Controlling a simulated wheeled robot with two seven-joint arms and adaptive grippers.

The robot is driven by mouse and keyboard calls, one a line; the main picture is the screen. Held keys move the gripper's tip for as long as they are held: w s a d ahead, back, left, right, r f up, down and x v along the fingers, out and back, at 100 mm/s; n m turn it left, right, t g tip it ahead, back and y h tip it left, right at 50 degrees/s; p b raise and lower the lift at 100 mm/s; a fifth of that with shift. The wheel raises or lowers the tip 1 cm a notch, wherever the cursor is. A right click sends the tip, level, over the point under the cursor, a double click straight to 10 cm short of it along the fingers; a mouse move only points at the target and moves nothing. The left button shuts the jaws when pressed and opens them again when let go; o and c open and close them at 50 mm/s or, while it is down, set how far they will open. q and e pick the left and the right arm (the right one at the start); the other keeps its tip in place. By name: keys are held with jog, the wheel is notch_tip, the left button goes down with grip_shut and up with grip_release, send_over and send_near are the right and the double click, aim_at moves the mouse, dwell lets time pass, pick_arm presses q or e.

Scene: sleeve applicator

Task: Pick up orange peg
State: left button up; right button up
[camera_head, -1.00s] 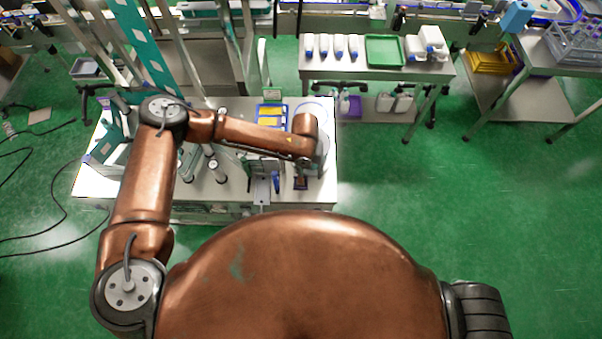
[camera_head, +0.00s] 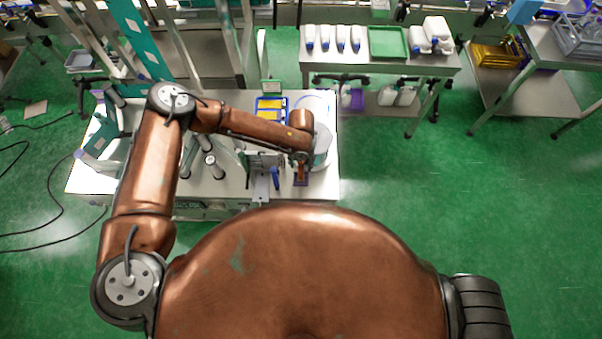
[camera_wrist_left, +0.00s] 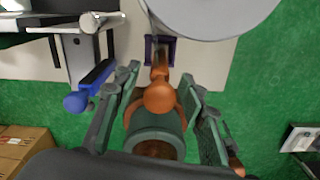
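The orange peg (camera_wrist_left: 160,97) stands in the wrist view with a round knob toward the camera. Its narrow far end meets a dark purple holder (camera_wrist_left: 149,48) at the table's front edge. My left gripper (camera_wrist_left: 159,78) has its two green-grey fingers spread on either side of the peg, with gaps visible. In the head view the left gripper (camera_head: 302,160) is small and lies over the dark holder (camera_head: 300,183), largely hiding the peg. Whether the holder grips the peg's end cannot be made out. My right gripper is not in view.
A blue-handled item (camera_wrist_left: 90,88) lies left of the left finger, beside a metal fixture (camera_wrist_left: 77,55). A large grey round part (camera_wrist_left: 215,12) is close behind the peg. A yellow-and-blue tray (camera_head: 270,104) sits farther back on the white table. Green floor is free at right.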

aim_at(301, 170)
pick_arm(q)
jog(key=shift+w+f+p, duration=0.1)
jog(key=shift+f+p, duration=0.35)
jog(key=shift+f, duration=1.55)
jog(key=shift+a, duration=0.1)
jog(key=shift+c, duration=0.4)
grip_shut()
